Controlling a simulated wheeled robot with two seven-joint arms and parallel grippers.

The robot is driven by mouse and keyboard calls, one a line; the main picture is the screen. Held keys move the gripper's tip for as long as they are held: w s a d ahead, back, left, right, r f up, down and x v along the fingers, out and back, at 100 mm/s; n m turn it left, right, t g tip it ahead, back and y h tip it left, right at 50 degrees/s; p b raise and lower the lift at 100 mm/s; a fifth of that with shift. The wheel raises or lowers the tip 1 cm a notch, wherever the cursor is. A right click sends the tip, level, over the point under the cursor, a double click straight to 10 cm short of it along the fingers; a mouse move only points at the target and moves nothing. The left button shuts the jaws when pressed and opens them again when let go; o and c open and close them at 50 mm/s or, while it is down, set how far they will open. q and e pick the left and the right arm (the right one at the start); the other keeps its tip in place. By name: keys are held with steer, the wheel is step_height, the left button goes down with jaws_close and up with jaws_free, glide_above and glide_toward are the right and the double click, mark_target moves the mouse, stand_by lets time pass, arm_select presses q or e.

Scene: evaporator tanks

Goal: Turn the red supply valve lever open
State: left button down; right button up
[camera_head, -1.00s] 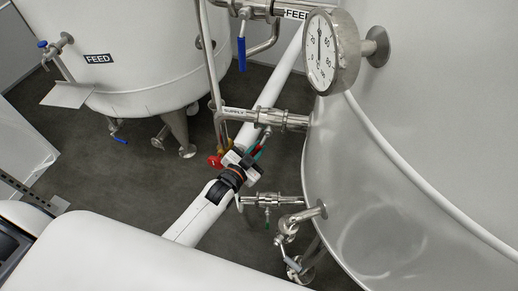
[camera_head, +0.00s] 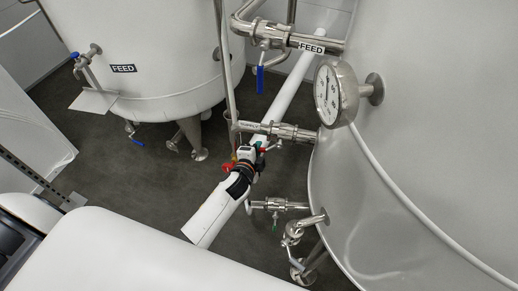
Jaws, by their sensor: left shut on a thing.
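The supply pipe (camera_head: 291,132), with a small label, runs from the big right tank. My right gripper is out of view.
A red knob (camera_head: 228,168) sits close left of my gripper. A blue lever (camera_head: 260,79) hangs from the FEED pipe above. A round gauge (camera_head: 328,95) juts from the right tank (camera_head: 430,130). Another valve pipe (camera_head: 278,205) lies below. Dark floor (camera_head: 130,185) is open at left.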

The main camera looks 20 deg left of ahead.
arm_select(q)
steer(key=shift+a+r+m+y+p, duration=0.1)
steer(key=shift+r+m+y+p, duration=0.3)
steer(key=shift+r+m+y, duration=0.3)
steer(key=shift+r, duration=0.15)
steer(key=c, duration=1.4)
jaws_free()
steer(key=shift+c, duration=0.2)
steer(key=shift+s, duration=0.1)
steer(key=v, duration=1.1)
steer(key=shift+s+r, duration=0.2)
steer(key=shift+s, duration=0.15)
